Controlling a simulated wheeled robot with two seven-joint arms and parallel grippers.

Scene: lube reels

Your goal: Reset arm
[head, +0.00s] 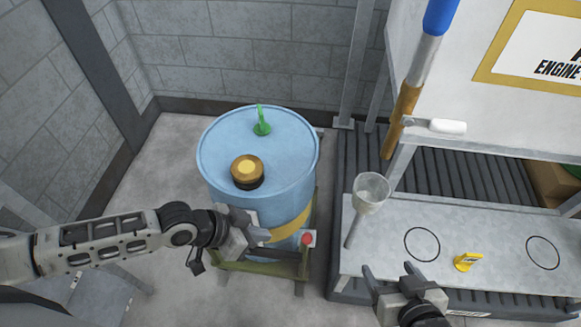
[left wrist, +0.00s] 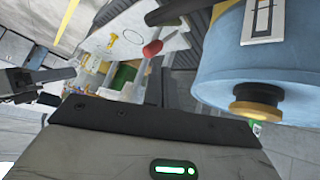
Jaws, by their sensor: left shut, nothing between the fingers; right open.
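My left gripper (head: 256,228) is shut and empty, in front of the blue drum (head: 225,172) near its lower side. I cannot tell whether it touches the drum. My right gripper (head: 395,273) is open and empty at the front edge of the metal bench (head: 390,245). The drum has a brass and black cap (head: 247,170) and a green valve handle (head: 263,125) on its top. In the left wrist view the drum (left wrist: 270,70) fills the upper right with its cap (left wrist: 256,108) showing. My right gripper (left wrist: 40,82) appears at the left there.
A clear funnel cup (head: 370,192) stands at the bench's left end. A yellow tag (head: 467,262) lies between two black circles on the bench. A red knob (head: 308,239) sits on the drum stand. A blue-handled nozzle (head: 425,50) hangs above. Floor left of the drum is clear.

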